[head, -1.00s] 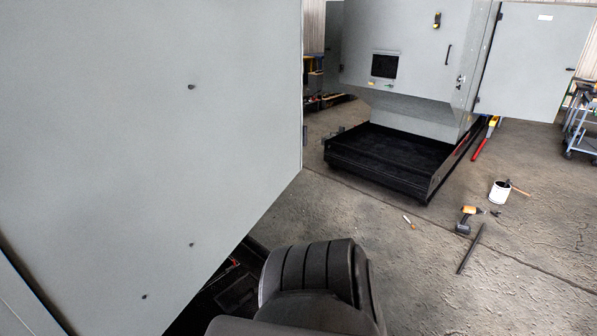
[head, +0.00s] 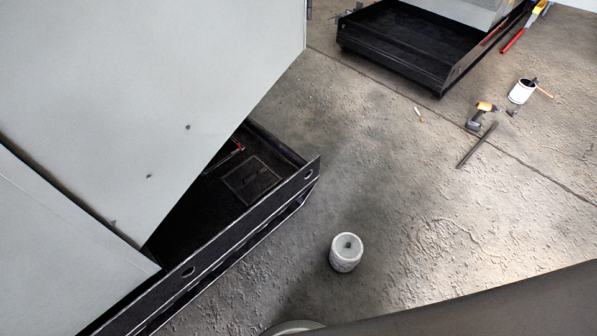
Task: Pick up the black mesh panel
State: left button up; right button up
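I cannot make out a black mesh panel for certain. A dark square panel (head: 252,180) lies flat in the black base tray (head: 235,222) of the near grey enclosure; whether it is mesh I cannot tell. The enclosure covers part of that tray. Neither of my grippers is in view.
The near grey enclosure (head: 120,90) fills the left. A white cup-like container (head: 346,252) stands on the floor at bottom centre. A second black tray (head: 410,45), a drill (head: 480,115), a dark bar (head: 477,146) and a white pot (head: 522,91) are farther back.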

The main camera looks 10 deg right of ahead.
aim_at(257, 173)
jog(key=z, duration=0.15)
jog(key=i, duration=1.25)
jog(key=z, duration=0.3)
